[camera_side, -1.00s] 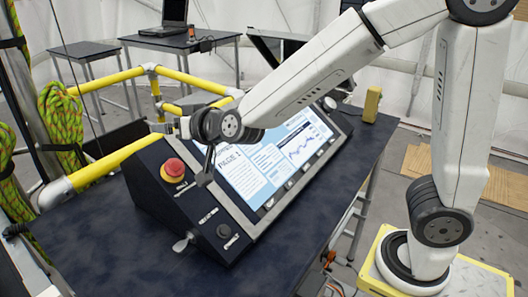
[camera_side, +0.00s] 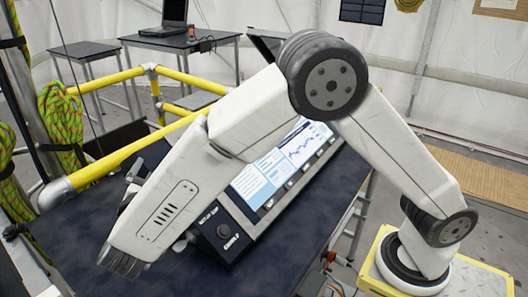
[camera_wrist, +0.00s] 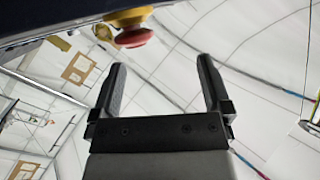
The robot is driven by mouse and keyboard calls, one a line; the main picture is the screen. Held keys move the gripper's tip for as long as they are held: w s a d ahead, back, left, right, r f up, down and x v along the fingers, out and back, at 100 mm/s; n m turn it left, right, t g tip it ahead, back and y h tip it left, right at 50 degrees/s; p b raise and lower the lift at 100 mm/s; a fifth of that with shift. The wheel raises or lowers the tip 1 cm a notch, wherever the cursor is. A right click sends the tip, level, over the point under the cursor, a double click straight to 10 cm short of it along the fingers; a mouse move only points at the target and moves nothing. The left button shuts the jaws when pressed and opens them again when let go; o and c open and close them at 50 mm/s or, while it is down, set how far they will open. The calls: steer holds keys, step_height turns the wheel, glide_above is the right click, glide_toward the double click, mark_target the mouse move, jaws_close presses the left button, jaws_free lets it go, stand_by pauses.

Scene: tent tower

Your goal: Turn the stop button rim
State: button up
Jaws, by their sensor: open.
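The stop button shows in the wrist view at the top, with a red cap (camera_wrist: 133,38) and a yellow collar (camera_wrist: 128,17) on the dark console. My gripper (camera_wrist: 160,72) is open and empty in the wrist view, its two black fingers pointing up in the picture. The button lies beyond the fingertips, toward the left finger, with a visible gap. It is not between the fingers.
The sloped console (camera_side: 218,240) with a lit screen (camera_side: 262,180) stands on a dark table (camera_side: 70,250). A knob (camera_side: 223,230) is on its near end. A yellow railing (camera_side: 125,155) runs behind the table. Bare table lies at the front left.

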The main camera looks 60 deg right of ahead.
steer(key=shift+s+a+f+m+g+h, duration=0.25)
steer(key=shift+s+f+g, duration=0.1)
steer(key=shift+s+f, duration=0.2)
steer(key=shift+s+a+f+m+g+h, duration=0.25)
steer(key=shift+s+f+g, duration=0.1)
steer(key=shift+s+f, duration=0.2)
steer(key=shift+w+d, duration=0.1)
steer(key=shift+x, duration=3.9)
